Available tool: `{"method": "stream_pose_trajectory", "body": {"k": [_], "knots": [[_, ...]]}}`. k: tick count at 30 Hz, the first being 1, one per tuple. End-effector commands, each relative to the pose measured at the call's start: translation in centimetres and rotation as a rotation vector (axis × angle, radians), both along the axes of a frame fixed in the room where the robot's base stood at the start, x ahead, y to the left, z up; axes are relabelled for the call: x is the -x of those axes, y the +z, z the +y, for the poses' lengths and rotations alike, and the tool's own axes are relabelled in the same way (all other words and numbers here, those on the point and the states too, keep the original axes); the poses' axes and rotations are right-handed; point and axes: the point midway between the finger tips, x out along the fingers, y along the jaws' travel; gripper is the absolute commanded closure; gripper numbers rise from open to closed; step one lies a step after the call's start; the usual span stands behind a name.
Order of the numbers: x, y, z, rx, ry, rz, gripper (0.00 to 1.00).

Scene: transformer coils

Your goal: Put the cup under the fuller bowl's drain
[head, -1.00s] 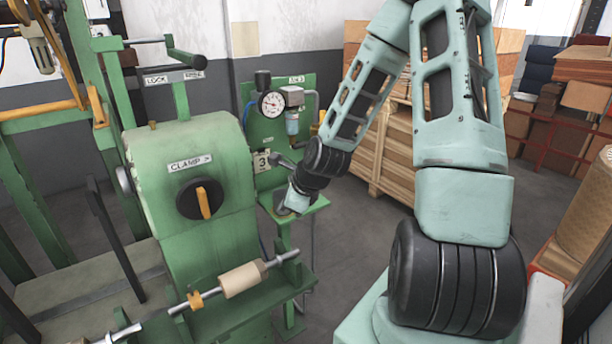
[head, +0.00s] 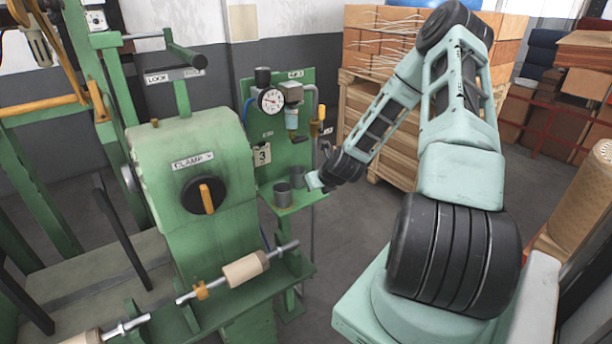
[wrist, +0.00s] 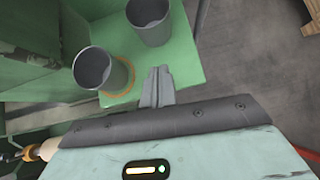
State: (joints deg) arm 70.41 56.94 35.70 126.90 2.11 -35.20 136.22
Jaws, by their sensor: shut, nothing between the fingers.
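Two grey cups stand upright on the small green shelf (head: 300,205): a near cup (head: 282,196) and a far cup (head: 297,176). Above the shelf, a clear bowl (head: 291,118) hangs under a regulator on the green panel. A second bowl and the fill levels cannot be made out.
A pressure gauge (head: 271,100) and an orange-topped part (head: 317,122) are on the panel. The green clamp machine (head: 190,165) stands left of the shelf. Stacked wooden crates (head: 360,110) are behind my arm. Open floor lies right of the shelf.

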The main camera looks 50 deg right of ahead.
Motion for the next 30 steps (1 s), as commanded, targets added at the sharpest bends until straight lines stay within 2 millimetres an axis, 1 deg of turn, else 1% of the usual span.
{"method": "stream_pose_trajectory", "body": {"k": [1,3,6,9,13,23,26,30], "knots": [[-0.7,-0.6,0.0,-0.002,0.003,0.001,1.00],[-1.9,-0.1,-0.5,0.002,0.003,-0.001,1.00],[-3.1,-0.2,-0.9,0.002,0.002,0.001,1.00],[-3.8,-0.3,-1.2,0.001,0.001,0.000,1.00],[-4.3,-0.4,-1.3,0.000,0.000,0.000,1.00],[-4.4,-0.5,-1.4,0.000,0.000,0.000,1.00],[-5.2,-0.7,-1.6,0.001,0.000,0.000,1.00],[-7.0,-0.7,-2.2,0.001,-0.001,-0.002,1.00]]}}
